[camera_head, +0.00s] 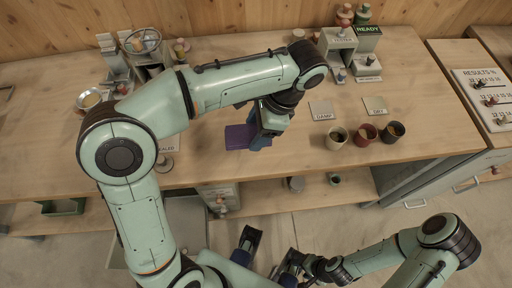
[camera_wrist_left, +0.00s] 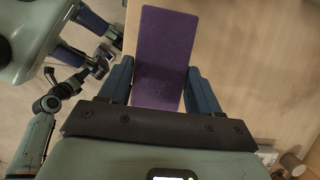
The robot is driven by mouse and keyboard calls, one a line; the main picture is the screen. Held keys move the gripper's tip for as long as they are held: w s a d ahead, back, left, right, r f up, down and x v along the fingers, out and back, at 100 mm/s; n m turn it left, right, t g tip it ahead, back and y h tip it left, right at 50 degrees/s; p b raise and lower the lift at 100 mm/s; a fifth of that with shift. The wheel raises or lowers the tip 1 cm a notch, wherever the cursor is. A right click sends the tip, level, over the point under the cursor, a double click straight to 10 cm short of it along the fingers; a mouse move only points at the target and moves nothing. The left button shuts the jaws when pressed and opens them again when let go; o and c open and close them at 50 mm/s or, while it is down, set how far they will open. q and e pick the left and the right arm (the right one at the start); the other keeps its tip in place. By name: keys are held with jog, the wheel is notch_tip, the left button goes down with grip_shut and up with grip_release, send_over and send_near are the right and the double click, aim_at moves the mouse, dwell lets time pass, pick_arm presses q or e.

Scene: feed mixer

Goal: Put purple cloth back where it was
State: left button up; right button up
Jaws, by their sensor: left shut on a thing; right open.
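The purple cloth (camera_head: 238,137) is a flat, stiff-looking rectangle at the middle of the wooden table in the head view. My left gripper (camera_head: 260,138) is shut on the cloth, with the cloth reaching out to its left. In the left wrist view the cloth (camera_wrist_left: 165,50) lies between the two blue fingers of the left gripper (camera_wrist_left: 160,85). Whether the cloth touches the table top is hard to tell. My right gripper (camera_head: 270,256) is open and empty, low in front of the table.
Three small pots, tan (camera_head: 337,136), red (camera_head: 364,134) and dark (camera_head: 393,132), stand right of my left gripper. Labels "DAMP" (camera_head: 321,110) and "DRY" (camera_head: 375,106) lie behind them. A scale (camera_head: 90,99) is at the left. A results board (camera_head: 487,92) is at the right.

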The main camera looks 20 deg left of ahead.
aim_at(251, 154)
pick_arm(q)
notch_tip(251, 154, down, 8)
jog(key=shift+f+b, duration=0.25)
jog(key=shift+b, duration=0.55)
jog(key=shift+f, duration=0.15)
jog(key=o, duration=0.9)
jog(key=p+v, duration=0.3)
jog(key=v, duration=0.9)
jog(key=shift+r, duration=0.2)
jog(key=shift+f, duration=0.1)
